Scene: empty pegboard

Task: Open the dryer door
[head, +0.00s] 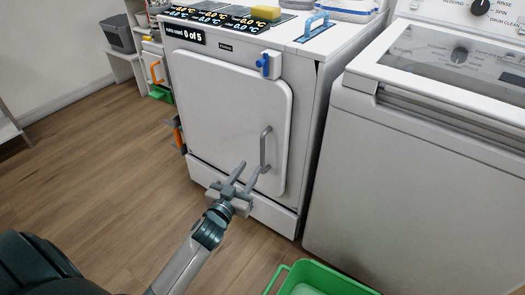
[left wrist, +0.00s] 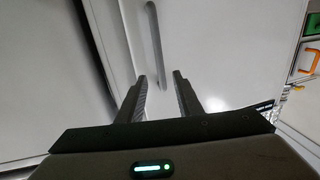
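The dryer door (head: 225,115) is a white rounded panel on the front of the white dryer (head: 320,60). It looks shut. A grey vertical bar handle (head: 265,150) sits at its right side, and a blue knob or latch (head: 264,63) is near its upper right corner. My left gripper (head: 248,173) is open just below the handle, its fingers pointing up at the door. In the left wrist view the handle (left wrist: 157,45) lies ahead of the gap between the open fingers (left wrist: 161,90), not clearly between them. My right gripper does not show.
A white top-loading washer (head: 420,170) stands close on the right. A green basket (head: 318,280) is on the floor at the bottom. Yellow and blue items lie on the dryer top. Wooden floor (head: 90,170) at left is open; shelves (head: 125,60) stand behind.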

